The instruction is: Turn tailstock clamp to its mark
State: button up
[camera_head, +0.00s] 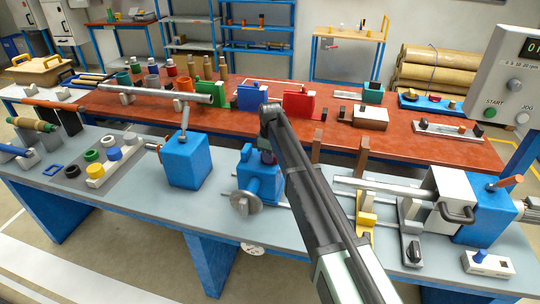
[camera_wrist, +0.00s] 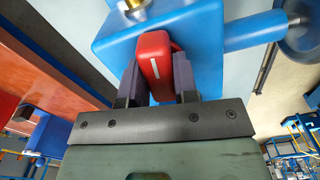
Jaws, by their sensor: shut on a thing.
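The tailstock (camera_head: 262,172) is a blue block with a grey handwheel (camera_head: 245,203) at its front, on the grey-blue bench. Its clamp is a red lever (camera_wrist: 150,50) with a white line on its face, in the middle of the wrist view against the blue tailstock body (camera_wrist: 205,28). My gripper (camera_wrist: 157,80) is shut on the red clamp, with one dark finger on each side of it. In the head view my arm comes down over the tailstock and hides most of the gripper and clamp. I cannot make out a separate target mark.
Two rails (camera_head: 385,188) run right to a grey and blue head unit (camera_head: 450,200). A red-topped bench (camera_head: 420,150) with several parts lies behind.

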jog(key=shift+n, duration=1)
jog(key=o, duration=0.9)
notch_tip(320, 180, up, 11)
jog(key=p, duration=1)
jog(key=shift+f+p, duration=0.1)
jog(key=shift+p, duration=0.3)
